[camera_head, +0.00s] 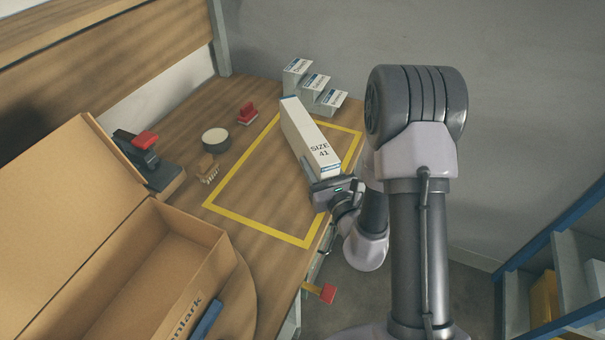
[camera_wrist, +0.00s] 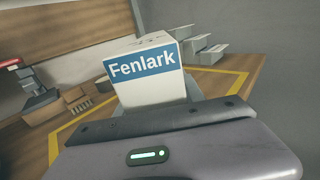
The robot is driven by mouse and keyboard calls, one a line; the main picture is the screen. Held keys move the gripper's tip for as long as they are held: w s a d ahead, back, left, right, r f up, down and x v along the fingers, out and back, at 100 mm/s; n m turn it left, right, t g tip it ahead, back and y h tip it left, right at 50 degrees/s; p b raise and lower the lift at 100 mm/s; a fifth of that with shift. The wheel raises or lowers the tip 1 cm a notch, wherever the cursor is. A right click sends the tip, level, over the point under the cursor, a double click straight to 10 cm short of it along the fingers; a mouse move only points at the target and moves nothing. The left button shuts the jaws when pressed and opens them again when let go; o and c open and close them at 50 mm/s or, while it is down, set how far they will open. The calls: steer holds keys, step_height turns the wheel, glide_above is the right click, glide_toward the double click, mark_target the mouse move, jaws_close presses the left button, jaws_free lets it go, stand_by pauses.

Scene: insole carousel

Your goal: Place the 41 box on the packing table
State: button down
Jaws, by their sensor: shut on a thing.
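The 41 box (camera_head: 310,138) is a long white carton marked "SIZE 41". In the wrist view its end, with a blue "Fenlark" label (camera_wrist: 142,70), faces the camera. My gripper (camera_head: 336,186) is shut on the box's near end; the fingers are mostly hidden. The packing table (camera_head: 262,92) is wooden, with a yellow outlined rectangle (camera_head: 234,160) on its top. The box appears over the right part of this outline. I cannot tell whether it touches the table.
Several small white boxes (camera_head: 313,88) stand at the back corner. A red stamp (camera_head: 247,115), a tape roll (camera_head: 215,140) and a tape dispenser (camera_head: 150,165) lie left of the outline. An open cardboard carton (camera_head: 205,262) is at front left. A blue-edged shelf (camera_head: 552,240) stands right.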

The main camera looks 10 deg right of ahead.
mark_target(306, 154)
steer(key=w+a, duration=0.1)
steer(key=w, duration=0.1)
steer(key=w+a, duration=0.1)
steer(key=shift+w, duration=0.35)
steer(key=f+b, duration=0.3)
steer(key=f, duration=0.1)
steer(key=shift+w+a, duration=0.1)
steer(key=shift+w, duration=0.15)
steer(key=shift+r, duration=0.25)
steer(key=shift+f, duration=0.2)
steer(key=c, duration=0.7)
jaws_free()
